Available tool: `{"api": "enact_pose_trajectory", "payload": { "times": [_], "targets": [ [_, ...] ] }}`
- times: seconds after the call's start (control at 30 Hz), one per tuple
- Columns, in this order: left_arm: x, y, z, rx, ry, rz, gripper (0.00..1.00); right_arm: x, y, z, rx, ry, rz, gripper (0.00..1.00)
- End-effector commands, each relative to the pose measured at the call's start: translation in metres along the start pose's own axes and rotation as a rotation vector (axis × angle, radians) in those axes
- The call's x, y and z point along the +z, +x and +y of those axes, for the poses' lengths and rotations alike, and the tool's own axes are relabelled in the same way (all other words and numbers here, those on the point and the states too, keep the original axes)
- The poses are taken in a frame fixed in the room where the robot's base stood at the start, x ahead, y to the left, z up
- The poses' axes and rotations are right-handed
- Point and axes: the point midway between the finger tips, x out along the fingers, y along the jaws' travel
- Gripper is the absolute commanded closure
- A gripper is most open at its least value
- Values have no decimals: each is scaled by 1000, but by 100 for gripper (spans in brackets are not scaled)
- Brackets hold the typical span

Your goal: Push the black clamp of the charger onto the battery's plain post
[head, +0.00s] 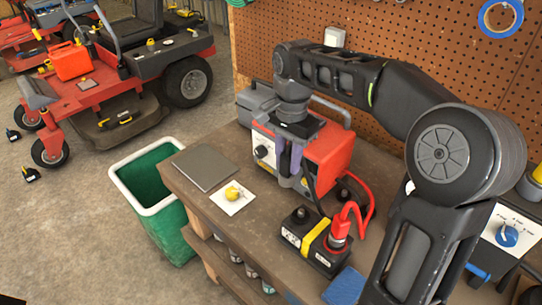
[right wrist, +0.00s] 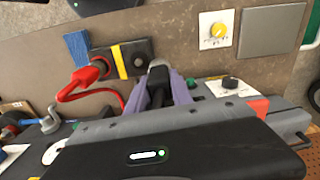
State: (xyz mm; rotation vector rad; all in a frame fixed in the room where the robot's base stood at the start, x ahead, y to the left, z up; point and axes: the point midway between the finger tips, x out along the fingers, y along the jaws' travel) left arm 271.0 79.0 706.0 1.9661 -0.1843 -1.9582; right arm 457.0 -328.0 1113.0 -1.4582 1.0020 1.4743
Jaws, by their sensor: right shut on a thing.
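The black battery with a yellow band (head: 313,238) stands on the workbench, and it also shows in the right wrist view (right wrist: 112,57). Its plain post (head: 301,213) is bare at one end. The red clamp (head: 339,231) sits on the other post, with a red cable. My right gripper (head: 291,178) is shut on the black clamp (right wrist: 157,86), which the fingers partly hide. It is above the bench, in front of the red charger (head: 330,155), and apart from the battery. A black cable hangs by the fingers. My left gripper is out of view.
A grey plate (head: 204,167) and a white card with a yellow knob (head: 232,197) lie on the bench (head: 250,222). A blue cloth (head: 345,287) lies beside the battery. A green bin (head: 150,200) stands left of the bench. A pegboard (head: 400,50) rises behind.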

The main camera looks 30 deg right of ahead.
Motion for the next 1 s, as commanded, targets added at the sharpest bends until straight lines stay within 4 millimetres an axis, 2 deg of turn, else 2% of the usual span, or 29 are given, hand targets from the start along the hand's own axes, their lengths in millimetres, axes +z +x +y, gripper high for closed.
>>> {"api": "enact_pose_trajectory", "payload": {
  "times": [0.2, 0.5, 0.7, 1.0],
  "targets": [
    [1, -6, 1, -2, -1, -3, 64, -2, -10, 30, 0, 461, 9, 100],
    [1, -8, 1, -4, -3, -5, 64, 4, -9, 49, -3, 970, 16, 100],
    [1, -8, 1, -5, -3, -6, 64, 6, -9, 53, -4, 1112, 17, 100],
    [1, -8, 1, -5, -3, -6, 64, 6, -8, 53, -4, 1128, 17, 100]
  ]
}}
